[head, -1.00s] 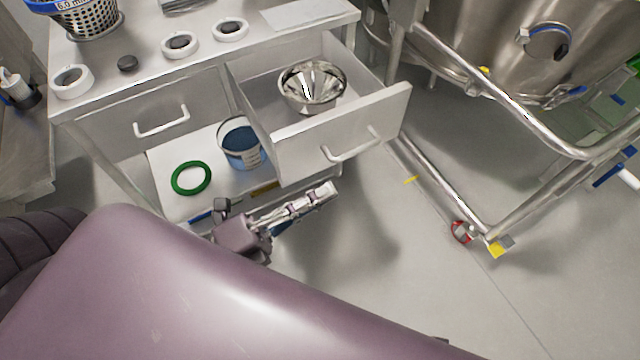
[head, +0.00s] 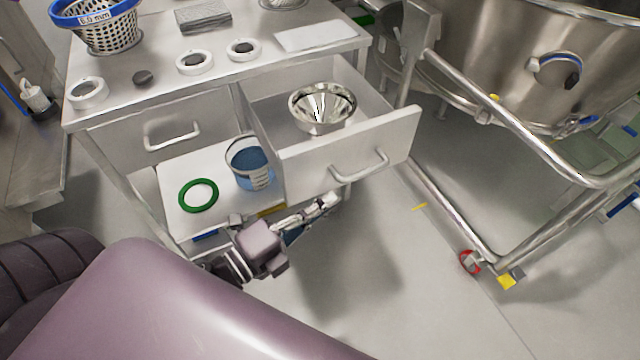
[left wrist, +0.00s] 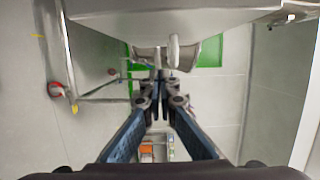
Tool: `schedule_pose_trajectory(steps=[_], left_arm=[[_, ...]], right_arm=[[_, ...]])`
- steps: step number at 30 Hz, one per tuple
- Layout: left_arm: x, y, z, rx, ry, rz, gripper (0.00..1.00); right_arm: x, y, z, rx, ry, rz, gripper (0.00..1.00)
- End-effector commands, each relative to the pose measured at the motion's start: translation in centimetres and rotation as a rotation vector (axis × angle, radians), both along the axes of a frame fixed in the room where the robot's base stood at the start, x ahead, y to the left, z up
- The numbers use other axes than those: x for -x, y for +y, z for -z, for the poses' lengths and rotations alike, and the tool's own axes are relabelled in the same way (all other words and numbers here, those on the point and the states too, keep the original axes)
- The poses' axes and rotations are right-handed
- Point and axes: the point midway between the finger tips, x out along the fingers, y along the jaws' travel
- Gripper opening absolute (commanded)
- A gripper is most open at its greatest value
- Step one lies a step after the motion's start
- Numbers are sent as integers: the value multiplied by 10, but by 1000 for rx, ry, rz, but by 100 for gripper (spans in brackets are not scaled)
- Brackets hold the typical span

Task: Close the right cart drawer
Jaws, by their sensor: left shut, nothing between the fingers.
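The right cart drawer (head: 345,155) is pulled out of the grey cart, with a shiny metal funnel-shaped bowl (head: 321,105) inside. Its bar handle (head: 360,172) is on the front panel. My left gripper (head: 328,203) is shut and empty, just below the drawer front and handle; I cannot tell if it touches. In the left wrist view, the shut fingers (left wrist: 160,88) point toward a pale rounded bar (left wrist: 173,50), apparently the handle, below a grey panel (left wrist: 190,20). My right gripper is out of view.
The left drawer (head: 150,140) is shut. A lower shelf (head: 190,222) holds a blue container (head: 249,162) and a green ring (head: 198,195). A steel vessel's tubular frame (head: 455,220) stands at right. The floor (head: 370,280) before the drawer is clear.

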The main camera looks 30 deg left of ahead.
Motion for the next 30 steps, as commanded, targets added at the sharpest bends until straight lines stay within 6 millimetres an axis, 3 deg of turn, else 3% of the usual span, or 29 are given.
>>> schedule_pose_trajectory(steps=[2,9,30], left_arm=[[-11,-5,-2,-1,-4,2,0],[-29,22,1,-2,0,1,0],[-41,37,-1,-2,-1,0,0]], right_arm=[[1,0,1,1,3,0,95],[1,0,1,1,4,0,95],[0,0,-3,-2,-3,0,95]])
